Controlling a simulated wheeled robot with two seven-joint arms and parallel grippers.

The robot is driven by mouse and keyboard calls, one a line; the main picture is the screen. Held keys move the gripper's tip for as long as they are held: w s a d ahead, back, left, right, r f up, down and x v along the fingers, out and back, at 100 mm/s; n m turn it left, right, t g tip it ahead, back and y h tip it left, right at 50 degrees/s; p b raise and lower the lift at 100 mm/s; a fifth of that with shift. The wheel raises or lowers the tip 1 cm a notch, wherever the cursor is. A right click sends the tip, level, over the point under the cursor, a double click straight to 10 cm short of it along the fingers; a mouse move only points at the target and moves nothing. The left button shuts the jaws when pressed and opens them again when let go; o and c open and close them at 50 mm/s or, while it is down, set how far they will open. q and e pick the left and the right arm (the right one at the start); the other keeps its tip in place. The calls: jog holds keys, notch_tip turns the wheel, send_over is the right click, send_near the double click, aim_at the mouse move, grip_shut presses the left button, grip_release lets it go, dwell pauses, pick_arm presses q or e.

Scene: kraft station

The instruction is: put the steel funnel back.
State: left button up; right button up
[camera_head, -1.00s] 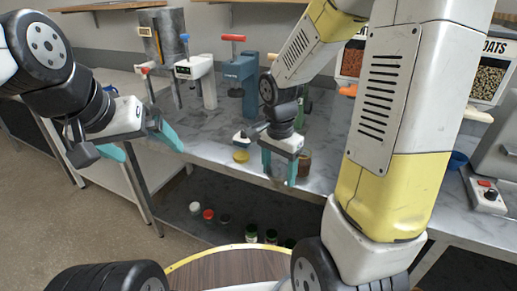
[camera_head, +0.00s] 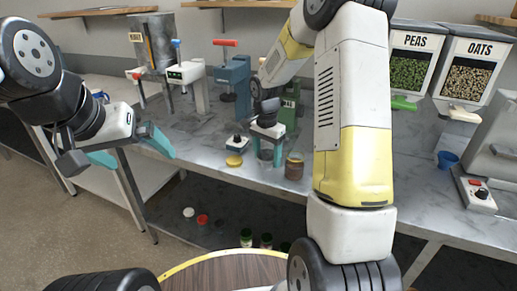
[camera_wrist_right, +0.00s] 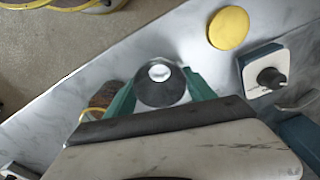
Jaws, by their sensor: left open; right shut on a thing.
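The steel funnel (camera_wrist_right: 160,85) shows in the right wrist view as a dark round shape with a bright centre, between the teal fingers of my right gripper (camera_wrist_right: 161,92). My right gripper is shut on it. In the head view this gripper (camera_head: 267,152) points down over the front of the worktop, left of a brown jar; the funnel is small and partly hidden between its fingers. I cannot tell whether the funnel touches the worktop. My left gripper (camera_head: 135,148) is open and empty, out in front of the bench at the left.
A yellow disc (camera_head: 234,161) and a small knobbed device (camera_head: 237,142) lie left of my right gripper. The brown jar (camera_head: 294,168) stands close to its right. Bench presses (camera_head: 235,88) stand behind. A blue cup (camera_head: 447,160) is at the right. Several jars stand on the lower shelf.

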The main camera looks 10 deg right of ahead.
aim_at(266, 156)
jog(key=shift+f, duration=0.35)
jog(key=o, duration=1.1)
jog(key=shift+f, duration=0.15)
notch_tip(266, 156, up, 12)
jog(key=r, duration=0.1)
jog(key=s+r+n+t+y, duration=0.1)
jog(key=s+r+n+t, duration=0.1)
jog(key=s, duration=0.6)
jog(key=s+a+r+n+t, duration=0.1)
jog(key=s+r+n, duration=0.3)
jog(key=s, duration=0.4)
jog(key=s+a+r+n+t+y, duration=0.1)
jog(key=s+r+n+t, duration=0.1)
jog(key=s, duration=0.6)
jog(key=shift+s+a+r+n+t+y, duration=0.15)
jog(key=shift+r+n+t+y, duration=0.2)
jog(key=shift+r+n, duration=0.65)
